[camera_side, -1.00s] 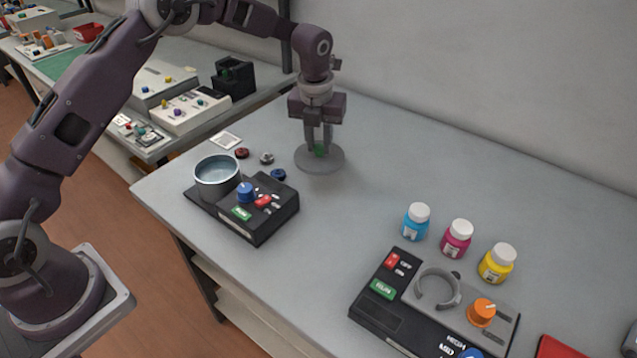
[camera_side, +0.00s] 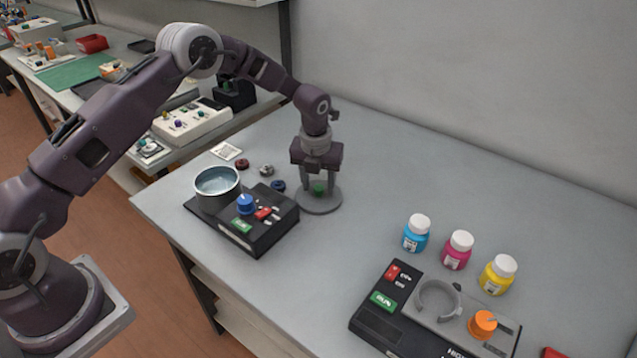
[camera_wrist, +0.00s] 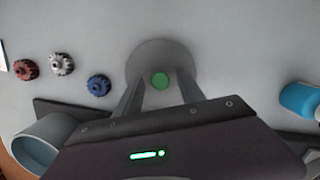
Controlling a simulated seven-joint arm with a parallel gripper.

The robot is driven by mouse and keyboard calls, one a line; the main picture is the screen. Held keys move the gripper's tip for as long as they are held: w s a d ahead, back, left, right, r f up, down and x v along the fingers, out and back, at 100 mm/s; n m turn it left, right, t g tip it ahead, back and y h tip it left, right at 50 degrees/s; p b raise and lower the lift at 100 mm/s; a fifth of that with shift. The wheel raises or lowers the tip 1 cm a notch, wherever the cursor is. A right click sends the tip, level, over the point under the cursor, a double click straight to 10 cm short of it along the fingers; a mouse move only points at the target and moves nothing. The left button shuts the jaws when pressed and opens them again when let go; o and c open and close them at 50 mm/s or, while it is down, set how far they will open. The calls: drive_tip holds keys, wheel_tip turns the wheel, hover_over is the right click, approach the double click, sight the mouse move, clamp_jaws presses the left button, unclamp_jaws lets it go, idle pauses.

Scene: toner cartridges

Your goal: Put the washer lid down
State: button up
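The washer lid (camera_side: 318,207) is a flat grey disc with a green knob (camera_side: 319,188) on top. It lies level and appears to rest on the table, right of the washer. The lid (camera_wrist: 148,58) and green knob (camera_wrist: 160,80) also show in the wrist view. My gripper (camera_side: 318,189) is just above the lid, pointing down. Its fingers are open on either side of the knob, with gaps visible in the wrist view. The washer is a black unit (camera_side: 262,238) with a grey, open-topped round tub (camera_side: 215,198), a blue knob and red and green buttons.
Small red (camera_side: 242,164), silver (camera_side: 266,170) and blue (camera_side: 278,185) gears lie behind the washer. Cyan (camera_side: 415,241), magenta (camera_side: 457,257) and yellow (camera_side: 497,281) bottles stand at the right, behind another black control unit (camera_side: 376,322). The table's middle is clear.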

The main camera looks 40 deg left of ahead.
sight(316, 200)
drive_tip(key=s+r+n, duration=0.3)
drive_tip(key=s+r, duration=0.1)
drive_tip(key=r, duration=0.7)
drive_tip(key=s+r+n, duration=0.3)
drive_tip(key=r, duration=0.8)
drive_tip(key=s+r+n+t, duration=0.2)
drive_tip(key=s+r+n, duration=0.65)
drive_tip(key=s, duration=0.25)
drive_tip(key=s+f+n+t, duration=0.2)
drive_tip(key=s+n, duration=1.5)
drive_tip(key=s, duration=0.4)
drive_tip(key=shift+a+h, duration=0.15)
drive_tip(key=shift+h, duration=0.25)
drive_tip(key=shift+s, duration=0.1)
